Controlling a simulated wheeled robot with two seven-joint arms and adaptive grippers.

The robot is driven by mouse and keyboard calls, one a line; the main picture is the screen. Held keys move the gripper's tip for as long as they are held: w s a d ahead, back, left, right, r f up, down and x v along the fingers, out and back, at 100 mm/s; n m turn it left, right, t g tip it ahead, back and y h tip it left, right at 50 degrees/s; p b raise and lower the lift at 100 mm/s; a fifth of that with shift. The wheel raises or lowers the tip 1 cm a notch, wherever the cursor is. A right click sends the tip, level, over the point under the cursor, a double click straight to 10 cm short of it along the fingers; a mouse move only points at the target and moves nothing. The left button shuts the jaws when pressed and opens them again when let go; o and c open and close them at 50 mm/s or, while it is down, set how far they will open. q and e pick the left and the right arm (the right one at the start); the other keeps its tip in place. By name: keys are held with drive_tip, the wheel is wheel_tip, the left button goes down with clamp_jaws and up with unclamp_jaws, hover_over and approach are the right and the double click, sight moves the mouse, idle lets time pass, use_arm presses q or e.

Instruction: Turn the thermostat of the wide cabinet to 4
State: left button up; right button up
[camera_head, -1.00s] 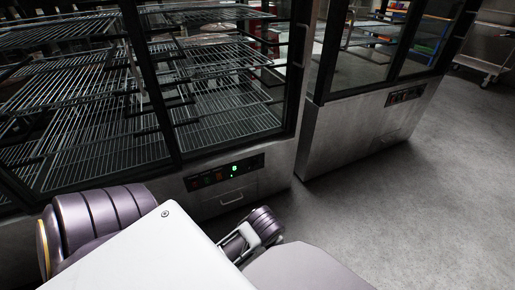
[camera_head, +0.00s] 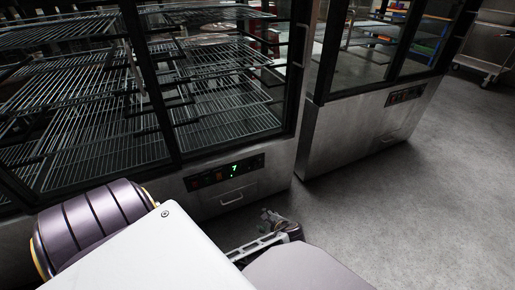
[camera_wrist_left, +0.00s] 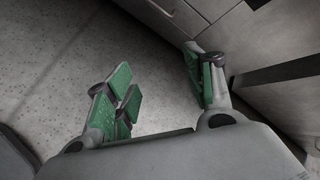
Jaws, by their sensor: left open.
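The wide cabinet (camera_head: 215,146) is the glass-fronted one with wire shelves, at the left of the head view. Its dark control panel (camera_head: 213,175) sits low on the steel base, with a lit green display (camera_head: 234,168) that appears to read 7 and reddish switches to its left. The knob itself is too small to tell. My left gripper (camera_head: 272,217) is in front of the base, below and right of the panel, apart from it and partly hidden by my body. The left wrist view shows it open and empty (camera_wrist_left: 158,64), with green pads, over the floor. My right gripper is not in view.
A second glass cabinet (camera_head: 360,125) with its own panel (camera_head: 404,95) stands to the right across a narrow gap. A drawer handle (camera_head: 231,198) is below the wide cabinet's panel. Grey floor (camera_head: 420,210) is clear at right. A trolley (camera_head: 487,45) stands far back.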

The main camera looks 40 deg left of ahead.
use_arm(q)
drive_tip(key=w+a+r+m+t+y, duration=0.2)
drive_tip(key=w+a+m+t+y, duration=0.2)
drive_tip(key=w+a+m+y, duration=0.3)
drive_tip(key=shift+w+a+r+m+t, duration=0.4)
drive_tip(key=shift+w+a+m, duration=0.6)
drive_tip(key=shift+w+m, duration=1.4)
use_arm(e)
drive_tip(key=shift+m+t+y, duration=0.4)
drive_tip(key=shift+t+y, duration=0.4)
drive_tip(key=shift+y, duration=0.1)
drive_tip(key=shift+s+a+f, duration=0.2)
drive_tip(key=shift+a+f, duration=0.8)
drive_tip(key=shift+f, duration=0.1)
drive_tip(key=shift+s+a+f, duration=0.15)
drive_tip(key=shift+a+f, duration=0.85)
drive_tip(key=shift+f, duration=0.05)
